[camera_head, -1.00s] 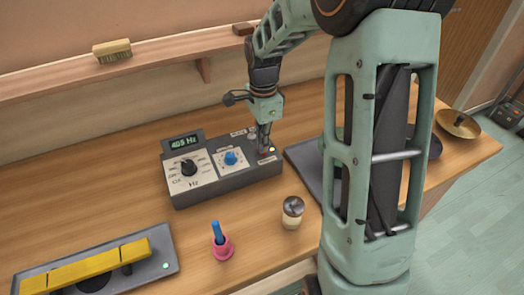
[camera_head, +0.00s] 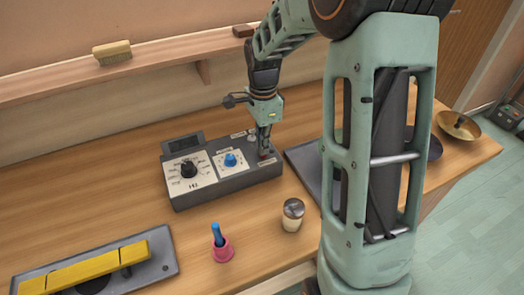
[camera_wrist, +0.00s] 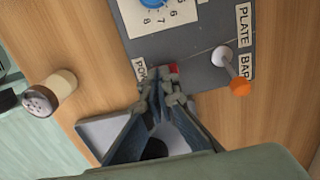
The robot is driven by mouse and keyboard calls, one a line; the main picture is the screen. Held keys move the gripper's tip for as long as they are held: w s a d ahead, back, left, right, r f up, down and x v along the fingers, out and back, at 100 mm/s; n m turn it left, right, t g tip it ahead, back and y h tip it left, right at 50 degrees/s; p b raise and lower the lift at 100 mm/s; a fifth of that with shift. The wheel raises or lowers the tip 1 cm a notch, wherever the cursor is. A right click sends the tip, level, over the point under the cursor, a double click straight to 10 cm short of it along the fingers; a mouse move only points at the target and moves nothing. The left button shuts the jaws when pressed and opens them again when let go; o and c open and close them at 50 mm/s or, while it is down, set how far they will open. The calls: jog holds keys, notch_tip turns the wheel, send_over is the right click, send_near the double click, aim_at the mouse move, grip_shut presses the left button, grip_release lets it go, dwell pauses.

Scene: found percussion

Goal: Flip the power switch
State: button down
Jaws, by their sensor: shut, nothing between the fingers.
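The grey control box (camera_head: 232,188) stands on the wooden bench with a black dial, a blue knob and a dark, blank display (camera_head: 183,144). My gripper (camera_head: 264,153) is shut and empty, pointing down at the box's right end. In the wrist view its fingertips (camera_wrist: 163,82) are at the red power switch (camera_wrist: 173,70) beside a partly hidden "PO..." label (camera_wrist: 140,70). The fingers cover part of the switch, so I cannot tell its exact position.
A yellow bar on a grey base (camera_head: 165,266) lies at the front left. A brass bowl (camera_head: 459,127) is at the far right.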

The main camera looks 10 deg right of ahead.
jog(key=shift+r+p, duration=1.9)
jog(key=shift+r, duration=1.25)
